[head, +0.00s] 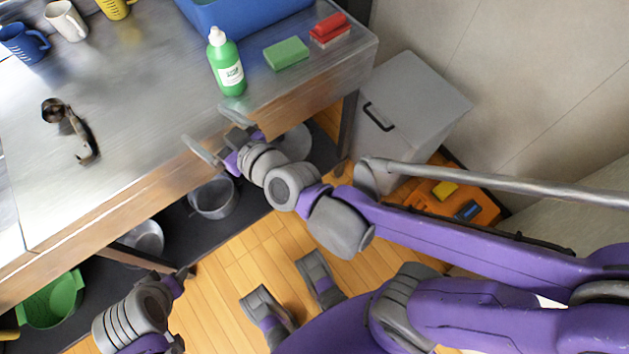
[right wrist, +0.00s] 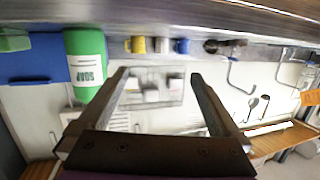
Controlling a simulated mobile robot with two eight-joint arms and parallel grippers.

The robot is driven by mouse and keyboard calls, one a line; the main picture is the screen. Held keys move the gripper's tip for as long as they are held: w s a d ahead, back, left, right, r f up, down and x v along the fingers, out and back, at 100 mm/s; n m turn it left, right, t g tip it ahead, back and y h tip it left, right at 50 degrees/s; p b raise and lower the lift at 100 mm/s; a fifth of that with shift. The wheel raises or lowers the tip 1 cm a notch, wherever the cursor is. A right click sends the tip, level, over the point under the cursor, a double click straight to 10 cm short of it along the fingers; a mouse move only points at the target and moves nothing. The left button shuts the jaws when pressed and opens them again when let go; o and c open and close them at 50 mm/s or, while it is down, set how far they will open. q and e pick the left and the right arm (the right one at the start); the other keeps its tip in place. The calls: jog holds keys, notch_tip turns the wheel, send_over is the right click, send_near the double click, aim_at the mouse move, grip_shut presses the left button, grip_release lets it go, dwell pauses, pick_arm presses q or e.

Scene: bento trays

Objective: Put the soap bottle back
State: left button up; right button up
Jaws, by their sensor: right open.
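The green soap bottle (head: 227,68) with a white cap and label stands upright on the metal counter (head: 150,110), near its front edge and in front of the blue bin (head: 240,15). In the right wrist view the bottle (right wrist: 86,62) shows large, left of the jaws, its label reading SOAP. My right gripper (head: 220,134) is open and empty at the counter's front edge, just short of the bottle and apart from it. My left gripper (head: 186,273) is low at the bottom left, below the counter; its fingers are too unclear to read.
A green sponge (head: 286,53) and a red brush (head: 330,30) lie right of the bottle. Blue, white and yellow mugs stand at the back left, the white one (head: 66,20) between the others. Metal pots (head: 213,198) sit under the counter.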

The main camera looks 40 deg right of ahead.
jog(key=s+d+f+m+g+h, duration=0.1)
jog(key=s+d+f+g+h, duration=0.1)
jog(key=s+d+f+g, duration=0.3)
jog(key=s+d+f+m+g+h, duration=0.1)
jog(key=s+d+f+g, duration=0.4)
jog(key=s, duration=0.7)
notch_tip(320, 180, down, 4)
jog(key=d+h, duration=0.1)
jog(key=d, duration=0.1)
jog(key=shift+s+d+r+m, duration=0.15)
jog(key=shift+d+r+m, duration=0.05)
jog(key=shift+d+m, duration=0.15)
